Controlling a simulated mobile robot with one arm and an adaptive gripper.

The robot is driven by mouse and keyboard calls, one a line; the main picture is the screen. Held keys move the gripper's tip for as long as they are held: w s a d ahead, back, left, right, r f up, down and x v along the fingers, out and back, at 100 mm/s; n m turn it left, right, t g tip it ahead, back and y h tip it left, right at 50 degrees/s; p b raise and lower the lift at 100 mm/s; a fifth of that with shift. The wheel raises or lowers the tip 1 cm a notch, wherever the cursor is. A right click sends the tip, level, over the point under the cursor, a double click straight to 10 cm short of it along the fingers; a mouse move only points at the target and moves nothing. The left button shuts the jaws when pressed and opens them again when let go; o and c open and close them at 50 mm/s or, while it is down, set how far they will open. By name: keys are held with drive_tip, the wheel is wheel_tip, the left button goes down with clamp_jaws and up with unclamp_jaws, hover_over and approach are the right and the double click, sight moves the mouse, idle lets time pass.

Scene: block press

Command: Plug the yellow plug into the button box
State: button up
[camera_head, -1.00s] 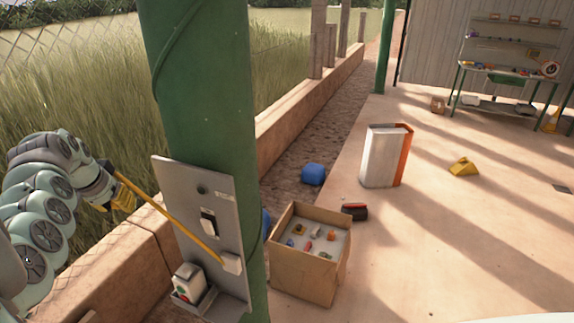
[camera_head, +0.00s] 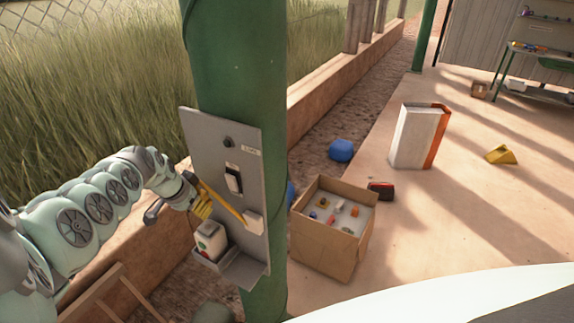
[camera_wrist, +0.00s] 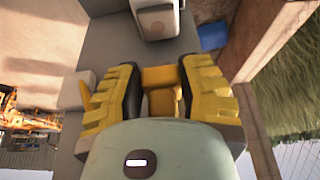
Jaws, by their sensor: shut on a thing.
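My gripper (camera_head: 203,207) is beside the grey panel on the green post, above the button box. In the wrist view, my gripper's ribbed yellow fingers (camera_wrist: 160,98) are shut on the yellow plug (camera_wrist: 162,78). The button box (camera_head: 209,243) is white with green and red buttons and sits in a grey tray low on the panel. It also shows at the top of the wrist view (camera_wrist: 156,20), ahead of the plug with a gap between them.
The panel (camera_head: 205,140) also carries a dark switch (camera_head: 233,180). A cardboard box (camera_head: 328,250) with small coloured items stands right of the post (camera_head: 228,65). A low wall (camera_head: 330,85) runs behind. The paved floor on the right is mostly open.

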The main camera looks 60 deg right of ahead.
sight(205, 230)
wheel_tip(205, 230, down, 6)
drive_tip(key=b, duration=0.5)
drive_tip(key=shift+s+r, duration=0.1)
drive_tip(key=shift+r, duration=0.1)
drive_tip(key=shift+f, duration=0.1)
drive_tip(key=shift+a, duration=0.1)
idle(1.9)
drive_tip(key=shift+f+b, duration=0.6)
drive_tip(key=shift+b, duration=0.3)
drive_tip(key=o, duration=1.1)
drive_tip(key=shift+r, duration=0.1)
